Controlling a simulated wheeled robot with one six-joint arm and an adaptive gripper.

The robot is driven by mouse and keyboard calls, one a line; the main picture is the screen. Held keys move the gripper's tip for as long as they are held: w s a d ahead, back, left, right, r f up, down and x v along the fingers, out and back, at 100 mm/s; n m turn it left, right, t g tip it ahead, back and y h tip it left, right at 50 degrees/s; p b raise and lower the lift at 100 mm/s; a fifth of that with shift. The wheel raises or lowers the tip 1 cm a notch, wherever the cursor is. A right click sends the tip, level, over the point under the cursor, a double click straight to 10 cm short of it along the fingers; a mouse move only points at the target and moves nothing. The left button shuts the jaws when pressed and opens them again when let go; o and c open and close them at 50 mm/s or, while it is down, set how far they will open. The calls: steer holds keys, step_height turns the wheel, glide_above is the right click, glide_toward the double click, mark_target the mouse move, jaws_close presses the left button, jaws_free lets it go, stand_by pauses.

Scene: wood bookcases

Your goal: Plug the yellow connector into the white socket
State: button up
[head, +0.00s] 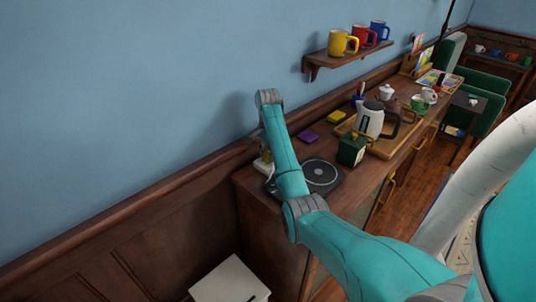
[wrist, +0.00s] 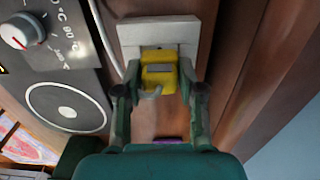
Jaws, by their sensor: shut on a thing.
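The yellow connector (wrist: 158,75) is between the two fingers of my gripper (wrist: 157,80) in the wrist view, and the gripper is shut on it. A pale, bent cable end shows at the connector's near side. The white socket (wrist: 132,36) is directly in front of the connector, with its opening facing it. The connector's far end overlaps the lower edge of the socket; I cannot tell how deep it sits.
A hot plate (head: 320,175) lies beside my arm; its dial (wrist: 18,32) shows in the wrist view. A green box (head: 352,150), a kettle (head: 369,120) and a purple block (head: 308,136) stand further along the counter. A shelf (head: 330,60) with mugs hangs above.

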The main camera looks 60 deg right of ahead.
steer(key=shift+f, duration=0.55)
stand_by(0.4)
steer(key=o, duration=1.1)
steer(key=shift+o, duration=0.2)
